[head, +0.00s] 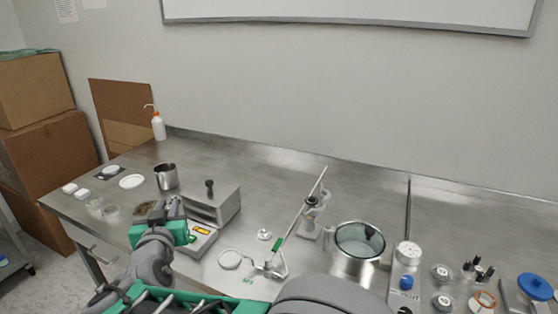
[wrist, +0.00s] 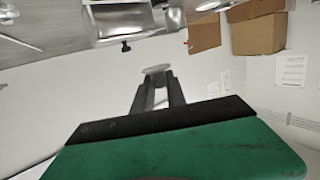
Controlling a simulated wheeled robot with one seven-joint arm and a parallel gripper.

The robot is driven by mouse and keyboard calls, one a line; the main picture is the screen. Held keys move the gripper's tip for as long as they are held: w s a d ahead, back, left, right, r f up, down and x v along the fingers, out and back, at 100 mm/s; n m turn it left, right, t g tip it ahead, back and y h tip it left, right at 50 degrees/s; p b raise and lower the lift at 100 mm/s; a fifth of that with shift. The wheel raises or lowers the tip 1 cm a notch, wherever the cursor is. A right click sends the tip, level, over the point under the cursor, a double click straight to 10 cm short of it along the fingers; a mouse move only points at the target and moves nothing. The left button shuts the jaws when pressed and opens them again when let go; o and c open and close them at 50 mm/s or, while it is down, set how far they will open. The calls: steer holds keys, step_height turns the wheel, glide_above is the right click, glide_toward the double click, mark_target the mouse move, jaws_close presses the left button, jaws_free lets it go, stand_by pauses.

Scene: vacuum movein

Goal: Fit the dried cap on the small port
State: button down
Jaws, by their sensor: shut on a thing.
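My gripper (head: 174,207) is at the left of the steel bench, just in front of the steel cup. In the wrist view my gripper (wrist: 160,82) has its two dark fingers close together on a small pale, flat disc (wrist: 157,68), which looks like the cap. The disc is held up off the bench; its underside and details are too blurred to tell. In the head view the held piece cannot be made out at the fingertips. I cannot tell for sure which fitting is the small port.
A steel box with a black knob (head: 225,207) and a steel cup (head: 166,177) stand close to my gripper. A rod stand (head: 310,222), glass-lidded pot (head: 359,243) and valve block (head: 406,266) stand to the right. The back middle of the bench is clear.

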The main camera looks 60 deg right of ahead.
steer(key=s+d+r+m+g+h+p, duration=0.1)
steer(key=s+d+m+g+h, duration=0.2)
steer(key=d, duration=0.5)
steer(key=s+d+r+m+g+h+p, duration=0.1)
steer(key=s+d+r+m+g+p, duration=0.15)
steer(key=s+d, duration=0.5)
steer(key=m+g+p, duration=0.1)
steer(key=m+g, duration=0.3)
steer(key=g, duration=0.3)
glide_above(311, 203)
steer(key=d, duration=0.1)
steer(key=shift+t+h, duration=0.25)
steer(key=shift+h, duration=0.15)
steer(key=f+b, duration=0.2)
steer(key=f, duration=0.1)
steer(key=f+b, duration=0.1)
steer(key=f, duration=0.1)
steer(key=shift+w+d, duration=0.15)
steer(key=shift+w, duration=0.1)
steer(key=shift+f+b, duration=0.35)
steer(key=shift+b, duration=0.2)
steer(key=shift+r+b, duration=0.1)
steer(key=shift+b, duration=0.6)
steer(key=shift+f+b, duration=0.6)
steer(key=shift+b, duration=0.1)
